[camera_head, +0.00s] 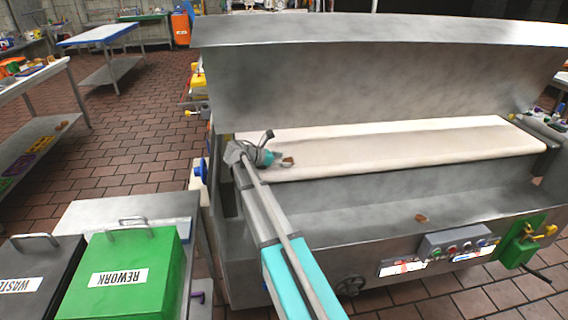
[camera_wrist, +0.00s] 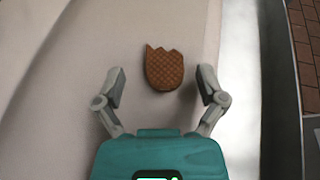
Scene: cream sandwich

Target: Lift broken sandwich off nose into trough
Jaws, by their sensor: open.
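A broken brown sandwich (camera_wrist: 164,69) with a waffle-like face and a jagged edge lies flat on the cream belt in the wrist view. In the head view it is a small brown piece (camera_head: 288,161) near the belt's front left edge. My gripper (camera_wrist: 160,82) is open, its two fingers apart on either side of the sandwich's lower end, not visibly touching it. In the head view my gripper (camera_head: 279,160) is over the belt's left end. The metal trough (camera_head: 350,217) runs below the belt's front edge. Another small brown piece (camera_head: 422,217) lies in it.
A raised metal hood (camera_head: 380,80) stands behind and above the cream belt (camera_head: 420,142). A green REWORK bin (camera_head: 120,275) and a dark WASTE bin (camera_head: 40,262) stand at lower left. A control box (camera_head: 460,243) is on the machine's front. The belt's middle and right are clear.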

